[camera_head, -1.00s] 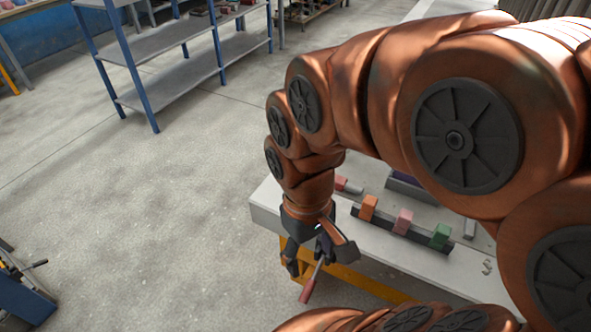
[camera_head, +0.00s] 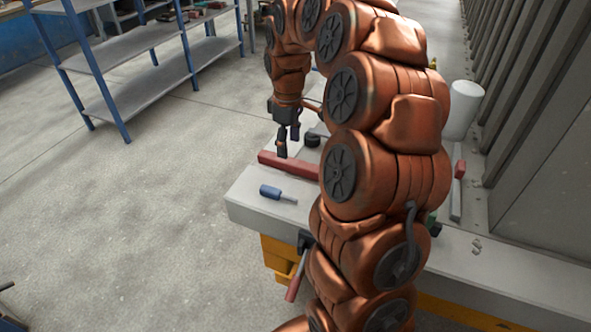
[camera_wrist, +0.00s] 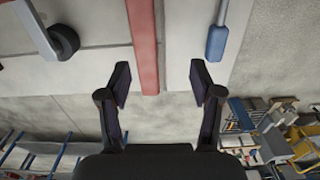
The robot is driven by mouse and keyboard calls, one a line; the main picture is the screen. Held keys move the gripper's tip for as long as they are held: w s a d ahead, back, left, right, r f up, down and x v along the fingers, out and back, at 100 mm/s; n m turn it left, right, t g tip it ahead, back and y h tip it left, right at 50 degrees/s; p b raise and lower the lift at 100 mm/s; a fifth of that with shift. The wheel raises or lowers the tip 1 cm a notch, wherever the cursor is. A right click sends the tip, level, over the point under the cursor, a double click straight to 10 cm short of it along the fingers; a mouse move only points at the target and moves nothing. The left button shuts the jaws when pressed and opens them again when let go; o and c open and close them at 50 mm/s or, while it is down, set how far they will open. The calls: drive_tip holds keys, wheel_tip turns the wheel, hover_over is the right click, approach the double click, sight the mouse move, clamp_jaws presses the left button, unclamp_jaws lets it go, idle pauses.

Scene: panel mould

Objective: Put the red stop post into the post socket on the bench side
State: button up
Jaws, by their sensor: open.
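A long red bar (camera_head: 272,159) lies flat on the bench (camera_head: 250,203) near its far left end; my arm hides its right part. It also shows in the wrist view (camera_wrist: 145,40). I cannot tell whether this bar is the red stop post. My gripper (camera_head: 289,145) is open and empty above the bar's left end. In the wrist view, the bar's near end lies between the two spread fingers, closer to the left one. A lever with a red handle (camera_head: 293,286) hangs at the bench's front side. I cannot make out the post socket.
A blue-handled tool (camera_head: 271,191) lies in front of the bar. A round black piece (camera_head: 312,140) is behind it. A small red piece (camera_head: 460,169) and a white cylinder (camera_head: 462,110) are at the right. Blue-framed shelves (camera_head: 125,45) stand far left.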

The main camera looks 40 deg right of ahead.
sight(295, 162)
drive_tip(key=shift+w+d+f, duration=0.25)
drive_tip(key=shift+d+f, duration=0.05)
drive_tip(key=shift+d, duration=0.2)
drive_tip(key=shift+w+d+f, duration=0.2)
drive_tip(key=shift+d+f, duration=0.05)
drive_tip(key=shift+d, duration=0.25)
drive_tip(key=shift+d+f, duration=0.1)
drive_tip(key=shift+f, duration=0.15)
drive_tip(key=shift+s+f+p, duration=0.2)
drive_tip(key=shift+f+p, duration=0.2)
drive_tip(key=shift+f, duration=1.15)
drive_tip(key=shift+s+f+p, duration=0.15)
drive_tip(key=shift+f+p, duration=0.25)
drive_tip(key=shift+f, duration=1.15)
drive_tip(key=shift+w+f, duration=0.1)
drive_tip(key=shift+f, duration=0.4)
drive_tip(key=shift+c, duration=0.2)
clamp_jaws()
